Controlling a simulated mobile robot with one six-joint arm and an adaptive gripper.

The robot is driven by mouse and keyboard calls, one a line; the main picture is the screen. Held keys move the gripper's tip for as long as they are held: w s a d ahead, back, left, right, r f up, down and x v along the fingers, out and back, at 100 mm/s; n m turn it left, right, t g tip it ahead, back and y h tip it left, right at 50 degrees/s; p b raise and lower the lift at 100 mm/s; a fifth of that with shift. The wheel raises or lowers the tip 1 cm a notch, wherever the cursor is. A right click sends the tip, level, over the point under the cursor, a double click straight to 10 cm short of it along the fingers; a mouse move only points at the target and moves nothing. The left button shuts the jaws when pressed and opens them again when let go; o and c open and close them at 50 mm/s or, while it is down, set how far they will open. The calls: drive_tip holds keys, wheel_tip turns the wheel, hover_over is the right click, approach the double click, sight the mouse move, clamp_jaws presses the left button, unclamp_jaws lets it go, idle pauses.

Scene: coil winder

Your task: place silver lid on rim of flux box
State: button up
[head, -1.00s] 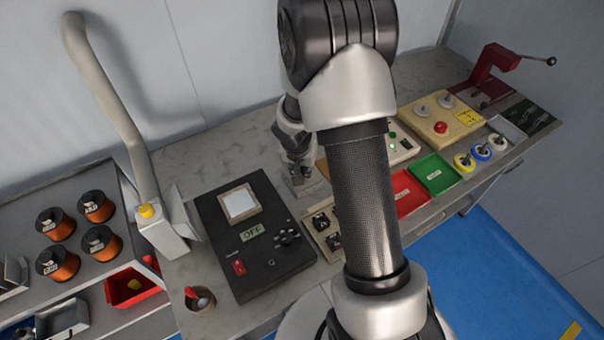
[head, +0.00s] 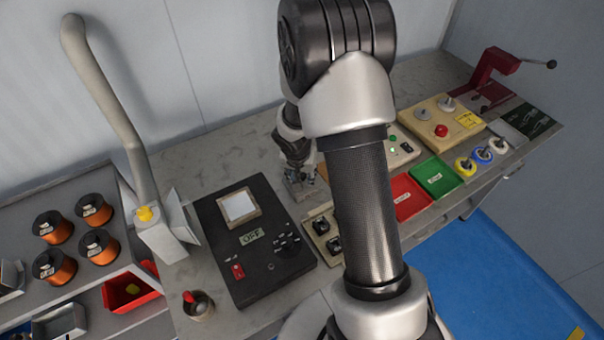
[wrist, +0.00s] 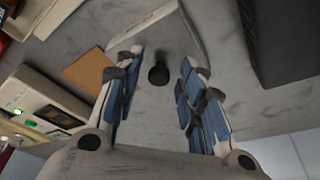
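In the wrist view, the silver lid (wrist: 150,38) looks like a flat grey plate with a black knob (wrist: 158,75) on top. It lies close to the grey bench surface. My gripper (wrist: 158,90) is open, with its blue-padded fingers wide apart on either side of the knob. I see a gap between the knob and each finger. I cannot tell with certainty which container is the flux box.
A black control unit (head: 255,265) reading OFF stands left of my gripper. A brown flat piece (wrist: 88,72) lies beside the lid. Red (head: 410,205) and green (head: 436,175) trays are to the right. A fume pipe (head: 105,90) and copper spools (head: 55,266) are left.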

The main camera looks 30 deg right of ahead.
drive_tip(key=shift+r+p, duration=0.3)
drive_tip(key=shift+p, duration=0.1)
drive_tip(key=s+a+r+n+t+p, duration=0.1)
drive_tip(key=s+a+r+p, duration=0.3)
drive_tip(key=r, duration=0.8)
drive_tip(key=s+a+r+n, duration=0.2)
drive_tip(key=s+r, duration=0.3)
drive_tip(key=r, duration=0.8)
drive_tip(key=s+a+r+n+y, duration=0.1)
drive_tip(key=s+a+r+n, duration=0.1)
drive_tip(key=s, duration=0.6)
drive_tip(key=s+a+r+n+t+y, duration=0.1)
drive_tip(key=s+a+r+n, duration=0.2)
drive_tip(key=s+a+r, duration=0.2)
drive_tip(key=s, duration=0.3)
drive_tip(key=shift+s+a+n, duration=0.15)
drive_tip(key=shift+a+n, duration=0.15)
drive_tip(key=shift+a, duration=0.1)
